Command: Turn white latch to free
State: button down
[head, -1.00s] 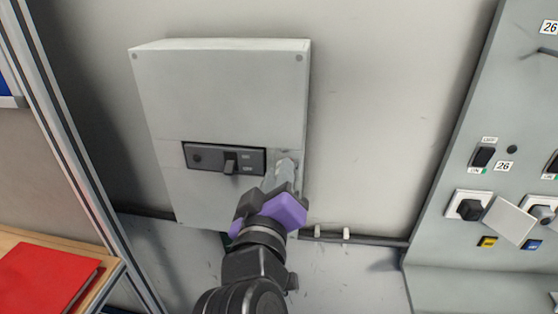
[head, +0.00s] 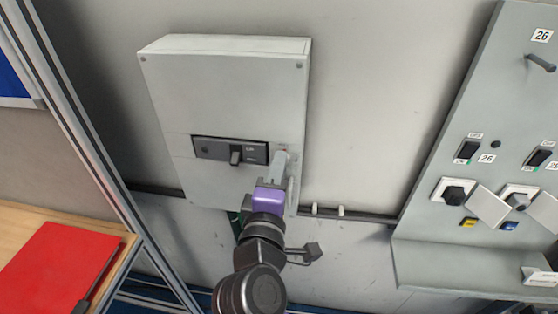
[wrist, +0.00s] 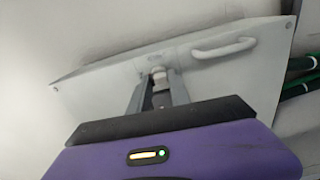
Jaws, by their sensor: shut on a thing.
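My gripper (head: 281,160) is at the lower right of a grey wall box (head: 225,90), to the right of its black switch panel (head: 215,147). In the wrist view, the gripper's two fingers (wrist: 158,80) are shut on a small whitish piece, the white latch (wrist: 158,71), on the face of a pale panel (wrist: 110,85). The fingers and their pads hide most of the latch, so its turned angle cannot be told. In the head view the latch is hidden by the gripper.
A white bar handle (wrist: 225,47) stands out from the pale panel, right of the fingers. A grey console (head: 450,120) with switches and plugs stands at the right. A red folder (head: 65,265) lies on a wooden table at lower left. A pipe runs along the wall below the box.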

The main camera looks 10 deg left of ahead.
jog(key=shift+n, duration=0.3)
dwell(0.4)
jog(key=c, duration=1.2)
grip_release()
jog(key=s+b, duration=0.1)
jog(key=s, duration=0.6)
jog(key=shift+s+a+b, duration=0.15)
jog(key=shift+s+b, duration=0.2)
jog(key=shift+s, duration=0.05)
